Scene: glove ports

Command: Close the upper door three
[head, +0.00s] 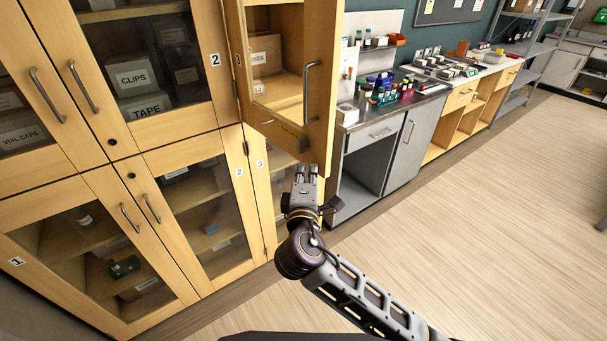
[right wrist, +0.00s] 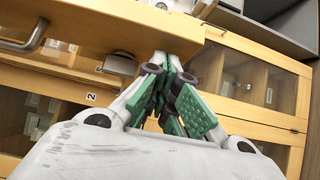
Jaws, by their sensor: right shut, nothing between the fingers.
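The upper door three (head: 318,90), a wood-framed glass door with a bar handle (head: 308,92), stands open, swung out from the cabinet. In the right wrist view its wooden frame (right wrist: 110,32) crosses the top, with the handle (right wrist: 25,42) at the left. My right gripper (head: 308,170) is shut and empty at the door's lower outer corner. In the right wrist view its fingers (right wrist: 165,78) are together close to the frame; I cannot tell whether they touch it. My left gripper is not in view.
Closed glass doors, with boxes behind them, fill the left, including the CLIPS door (head: 140,75). A lower door marked 3 (head: 260,185) is below the open door. A grey bench (head: 375,150) stands to the right. The wooden floor (head: 460,230) is clear.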

